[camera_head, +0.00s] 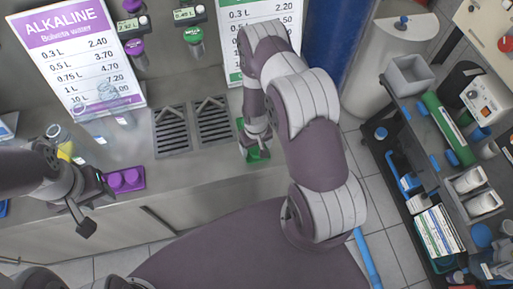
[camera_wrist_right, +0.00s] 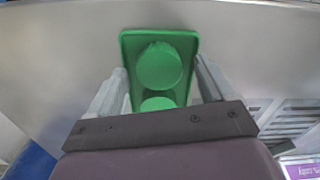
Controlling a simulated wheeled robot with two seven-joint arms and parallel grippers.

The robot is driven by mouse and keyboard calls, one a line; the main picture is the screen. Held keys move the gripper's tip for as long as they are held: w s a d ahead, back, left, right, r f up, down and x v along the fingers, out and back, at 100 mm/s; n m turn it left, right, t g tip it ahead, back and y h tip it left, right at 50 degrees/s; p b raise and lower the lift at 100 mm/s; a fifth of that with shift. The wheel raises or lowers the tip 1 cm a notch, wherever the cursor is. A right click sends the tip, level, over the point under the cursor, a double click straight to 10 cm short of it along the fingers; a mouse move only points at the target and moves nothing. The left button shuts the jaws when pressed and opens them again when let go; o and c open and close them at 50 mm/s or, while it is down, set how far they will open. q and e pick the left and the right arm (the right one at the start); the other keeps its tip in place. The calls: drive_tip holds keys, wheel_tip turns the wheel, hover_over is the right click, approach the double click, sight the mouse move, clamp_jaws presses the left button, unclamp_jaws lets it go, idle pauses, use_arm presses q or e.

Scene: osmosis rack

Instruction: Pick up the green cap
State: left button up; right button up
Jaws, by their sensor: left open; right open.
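Two round green caps sit in a green tray (camera_wrist_right: 188,42) in the right wrist view, one cap (camera_wrist_right: 160,66) farther out and another cap (camera_wrist_right: 158,104) nearer my gripper and partly hidden by it. In the head view the green tray (camera_head: 262,155) shows on the counter below my right gripper (camera_head: 256,137), which hides much of it. In the right wrist view my right gripper (camera_wrist_right: 159,68) is open, with one finger on each side of the tray and nothing held. My left gripper (camera_head: 95,205) is open and empty near the counter's front edge.
A purple tray with purple caps (camera_head: 125,179) stands right of my left gripper. Dark drain grates (camera_head: 172,129) lie left of the green tray. Price signs (camera_head: 80,50) stand behind. A loaded cart (camera_head: 405,110) is at the right.

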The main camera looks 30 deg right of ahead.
drive_tip(key=shift+s, duration=0.1)
drive_tip(key=c, duration=1.1)
drive_tip(key=shift+r, duration=0.15)
